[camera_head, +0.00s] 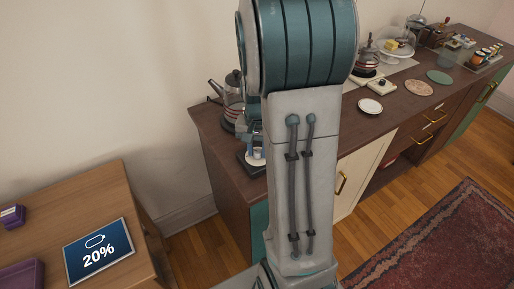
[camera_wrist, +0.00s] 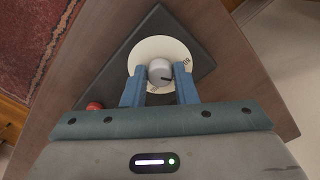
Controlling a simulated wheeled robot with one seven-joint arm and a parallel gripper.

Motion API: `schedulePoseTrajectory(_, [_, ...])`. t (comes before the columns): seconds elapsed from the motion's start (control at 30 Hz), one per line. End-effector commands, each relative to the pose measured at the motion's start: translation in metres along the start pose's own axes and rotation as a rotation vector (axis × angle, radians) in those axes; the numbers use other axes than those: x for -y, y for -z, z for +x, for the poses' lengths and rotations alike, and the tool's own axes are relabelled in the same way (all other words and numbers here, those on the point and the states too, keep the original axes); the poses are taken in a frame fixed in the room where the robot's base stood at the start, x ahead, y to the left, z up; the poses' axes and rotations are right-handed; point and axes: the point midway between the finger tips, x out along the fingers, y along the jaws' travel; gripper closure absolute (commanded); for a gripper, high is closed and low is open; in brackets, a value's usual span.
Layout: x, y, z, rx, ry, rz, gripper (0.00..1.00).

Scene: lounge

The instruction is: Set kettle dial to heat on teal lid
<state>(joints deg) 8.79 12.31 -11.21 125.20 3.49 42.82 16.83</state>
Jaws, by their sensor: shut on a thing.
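In the wrist view, a pale grey knob (camera_wrist: 159,69) sits on a round cream dial plate (camera_wrist: 150,48). The plate is on a dark square base (camera_wrist: 201,43). A dark line on the knob points right and slightly down. Small lettering shows at the plate's right edge and lower left, too small to read surely. My gripper (camera_wrist: 160,78) has its two blue fingers on either side of the knob, shut on it. In the head view, a grey kettle with reddish bands (camera_head: 230,104) stands just behind my gripper; no teal lid is clear on it.
A red round part (camera_wrist: 95,106) sits at the base's left corner. A side table (camera_head: 60,215) at left holds a 20% display (camera_head: 99,252). My arm hides part of the counter.

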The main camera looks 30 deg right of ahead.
Motion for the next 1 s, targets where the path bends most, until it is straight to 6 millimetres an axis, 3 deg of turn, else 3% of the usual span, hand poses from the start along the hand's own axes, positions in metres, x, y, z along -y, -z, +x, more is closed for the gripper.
schedulePoseTrajectory(0.5, [0.0009,0.0007,-0.0018,-0.002,0.001,0.403,0.97])
schedulePoseTrajectory(1.0, [0.0009,0.0011,-0.001,-0.003,0.002,0.526,0.97])
